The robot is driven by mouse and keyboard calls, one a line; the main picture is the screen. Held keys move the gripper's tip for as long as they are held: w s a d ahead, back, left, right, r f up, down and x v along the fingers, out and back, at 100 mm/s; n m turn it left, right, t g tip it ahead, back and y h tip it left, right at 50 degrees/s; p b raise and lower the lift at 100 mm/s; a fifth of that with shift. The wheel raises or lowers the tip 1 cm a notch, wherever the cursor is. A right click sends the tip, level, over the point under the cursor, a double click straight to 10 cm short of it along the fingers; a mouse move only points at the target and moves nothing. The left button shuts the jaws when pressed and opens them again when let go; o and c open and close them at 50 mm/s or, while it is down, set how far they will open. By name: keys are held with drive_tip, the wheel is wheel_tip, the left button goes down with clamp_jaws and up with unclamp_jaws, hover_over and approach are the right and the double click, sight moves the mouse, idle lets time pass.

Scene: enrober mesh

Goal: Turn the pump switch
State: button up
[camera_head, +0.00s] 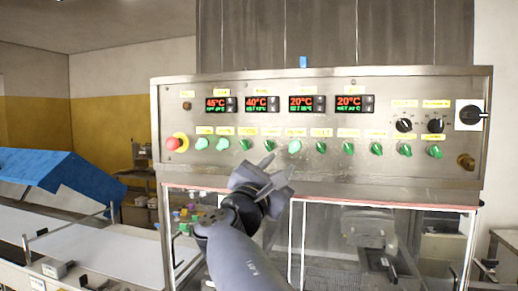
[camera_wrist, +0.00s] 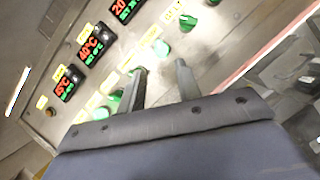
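The steel control panel (camera_head: 330,168) carries a row of green switches under small yellow labels. The labels are too small to read, so I cannot tell which switch is the pump switch. My gripper (camera_head: 279,163) is open and empty, in front of the panel's lower middle, just below a green knob (camera_head: 270,145) and a pale green round button (camera_head: 295,146). In the wrist view, the two fingers of my gripper (camera_wrist: 161,66) stand apart, with the pale green button (camera_wrist: 161,48) beyond the gap. A green knob (camera_wrist: 188,21) lies up and right of it. The left finger partly hides other switches.
A red emergency button (camera_head: 173,143) is at the panel's left. Temperature displays (camera_head: 307,104) sit above the switches. Black dials (camera_head: 404,125) and a rotary main switch (camera_head: 470,114) are at the right. A glazed machine housing is below; a conveyor with a blue cover (camera_head: 60,172) stands left.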

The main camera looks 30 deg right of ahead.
sight(294, 147)
drive_tip(key=p+x, duration=0.3)
drive_tip(key=x, duration=0.6)
drive_tip(key=shift+c, duration=0.4)
drive_tip(key=shift+a, duration=0.1)
clamp_jaws()
